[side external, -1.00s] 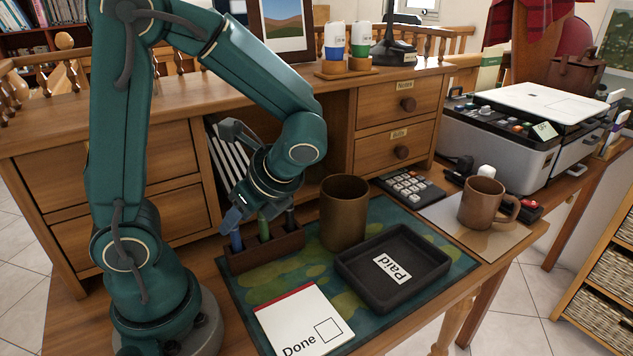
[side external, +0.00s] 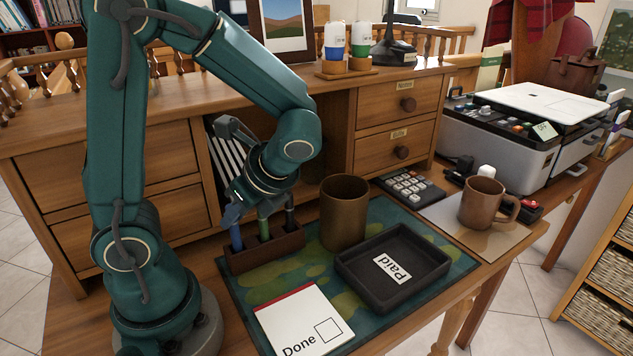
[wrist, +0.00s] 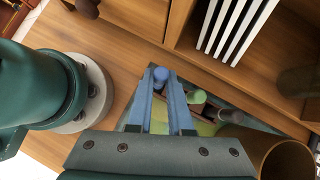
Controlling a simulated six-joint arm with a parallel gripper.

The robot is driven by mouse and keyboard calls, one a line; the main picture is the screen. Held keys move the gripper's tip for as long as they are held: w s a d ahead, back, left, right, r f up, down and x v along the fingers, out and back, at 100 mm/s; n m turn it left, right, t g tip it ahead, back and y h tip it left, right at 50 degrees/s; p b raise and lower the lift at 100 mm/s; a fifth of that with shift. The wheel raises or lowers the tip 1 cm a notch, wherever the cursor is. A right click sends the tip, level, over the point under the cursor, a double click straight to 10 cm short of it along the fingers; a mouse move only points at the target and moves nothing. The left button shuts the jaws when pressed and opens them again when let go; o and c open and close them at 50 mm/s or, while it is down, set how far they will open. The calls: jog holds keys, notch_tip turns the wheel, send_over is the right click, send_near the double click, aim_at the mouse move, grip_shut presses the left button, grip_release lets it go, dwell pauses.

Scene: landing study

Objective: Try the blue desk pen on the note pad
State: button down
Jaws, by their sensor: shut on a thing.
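The blue desk pen (side external: 237,240) stands upright in the left slot of a dark wooden pen holder (side external: 268,254). My gripper (side external: 233,214) is at the pen's top, shut on it. In the wrist view my gripper's blue fingers (wrist: 161,84) flank the blue pen's rounded top (wrist: 161,73). A green pen (side external: 264,226) and a dark pen (side external: 290,220) stand in the other slots. The note pad (side external: 300,318), white with a red top strip, a printed "Done" and an empty box, lies flat at the mat's front. The pen's lower end is hidden in the holder.
A brown cup (side external: 344,215) stands right of the holder. A black tray (side external: 425,245) marked "Paid" lies right of the pad. A calculator (side external: 410,188) and a mug (side external: 482,203) are farther right. The desk's drawers (side external: 160,220) rise behind the holder.

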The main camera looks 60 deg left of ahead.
notch_tip(320, 180, up, 7)
jog(key=shift+r, duration=0.2)
dwell(0.6)
dwell(0.4)
jog(key=w+d+f+m+g+h, duration=0.1)
jog(key=w+d+f+h, duration=0.1)
jog(key=d+f, duration=0.5)
jog(key=shift+w+d+g, duration=0.3)
jog(key=shift+d, duration=1.9)
jog(key=shift+f, duration=0.6)
dwell(0.6)
notch_tip(320, 180, up, 6)
dwell(0.8)
